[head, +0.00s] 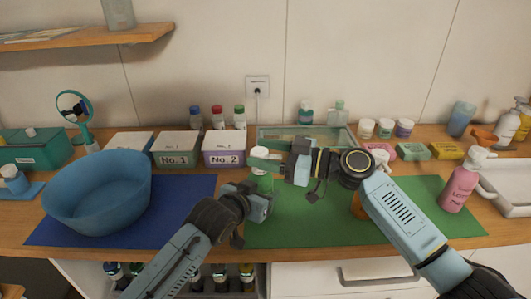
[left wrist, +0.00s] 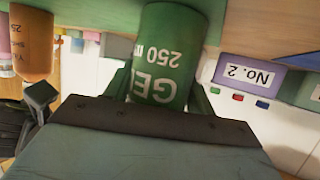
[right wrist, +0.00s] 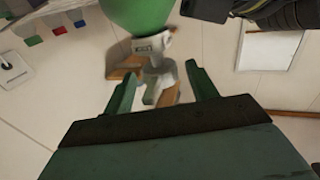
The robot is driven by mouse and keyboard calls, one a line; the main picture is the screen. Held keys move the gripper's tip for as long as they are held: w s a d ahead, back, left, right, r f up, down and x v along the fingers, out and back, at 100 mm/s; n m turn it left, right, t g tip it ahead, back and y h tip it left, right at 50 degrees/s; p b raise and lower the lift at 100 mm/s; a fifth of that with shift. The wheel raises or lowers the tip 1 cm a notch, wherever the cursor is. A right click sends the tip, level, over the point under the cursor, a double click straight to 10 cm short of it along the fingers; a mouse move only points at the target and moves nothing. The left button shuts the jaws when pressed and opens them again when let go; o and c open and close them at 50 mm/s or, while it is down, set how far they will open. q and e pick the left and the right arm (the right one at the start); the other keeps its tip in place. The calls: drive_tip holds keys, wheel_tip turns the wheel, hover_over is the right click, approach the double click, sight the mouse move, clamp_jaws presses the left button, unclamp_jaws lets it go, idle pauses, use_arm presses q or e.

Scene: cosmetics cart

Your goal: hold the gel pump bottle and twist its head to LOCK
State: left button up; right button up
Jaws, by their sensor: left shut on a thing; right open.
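The green gel pump bottle (head: 264,184) stands upright over the green mat. It also shows in the left wrist view (left wrist: 170,50), upside down, with "GEL 250" on its side. My left gripper (head: 262,203) is shut on the bottle's body. The pale pump head (head: 259,153) is on top; in the right wrist view the head (right wrist: 155,75) appears between the fingers. My right gripper (right wrist: 160,82) is open, with one finger on each side of the head and gaps visible. Lock markings are too small to read.
A blue bowl (head: 97,192) stands on a blue mat (head: 190,213) at left. Boxes No.1 (head: 175,150) and No.2 (head: 224,150) stand behind. A pink pump bottle (head: 461,188) is at right. An orange bottle (left wrist: 31,42) is partly hidden by my right arm in the head view.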

sight(266, 152)
use_arm(q)
drive_tip(key=shift+a, duration=0.1)
use_arm(e)
wheel_tip(266, 152, up, 10)
drive_tip(key=shift+r, duration=0.1)
idle(0.3)
use_arm(q)
drive_tip(key=o, duration=1.2)
drive_tip(key=shift+o, duration=0.2)
drive_tip(key=shift+s, duration=0.1)
